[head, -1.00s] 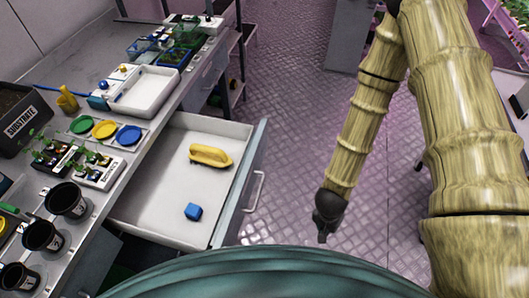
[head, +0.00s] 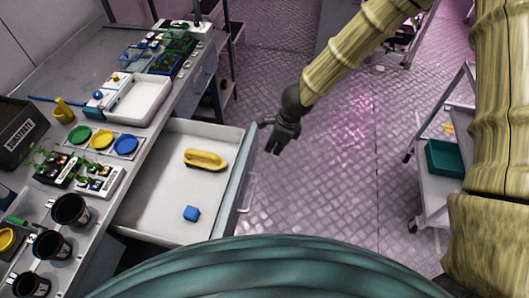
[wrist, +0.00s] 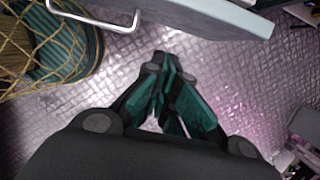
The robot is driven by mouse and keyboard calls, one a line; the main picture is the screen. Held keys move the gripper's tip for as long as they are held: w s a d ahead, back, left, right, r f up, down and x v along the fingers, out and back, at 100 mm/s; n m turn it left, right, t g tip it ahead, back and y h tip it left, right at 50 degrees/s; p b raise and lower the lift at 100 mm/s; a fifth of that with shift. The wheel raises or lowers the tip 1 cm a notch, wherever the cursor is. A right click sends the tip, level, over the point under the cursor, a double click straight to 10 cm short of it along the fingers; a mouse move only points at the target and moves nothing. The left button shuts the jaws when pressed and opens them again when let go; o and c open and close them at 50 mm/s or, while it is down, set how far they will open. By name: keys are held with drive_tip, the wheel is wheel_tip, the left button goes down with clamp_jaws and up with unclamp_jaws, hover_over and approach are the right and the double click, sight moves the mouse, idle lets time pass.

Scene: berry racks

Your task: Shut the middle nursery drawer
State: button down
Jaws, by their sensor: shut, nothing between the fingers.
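The drawer (head: 150,212) stands open, pulled out from under the workbench.
The workbench (head: 95,205) carries black pots (head: 70,210), seedling trays, coloured discs (head: 126,145) and a white tray (head: 143,98). A cart (head: 433,190) with a green bin (head: 445,158) stands at right. The floor between is clear.

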drive_tip(key=w+a+f+b, duration=0.1)
drive_tip(key=w+a+f, duration=0.1)
drive_tip(key=a+f, duration=0.4)
drive_tip(key=shift+d+x, duration=0.35)
drive_tip(key=shift+x, duration=1.3)
drive_tip(key=shift+s, duration=0.1)
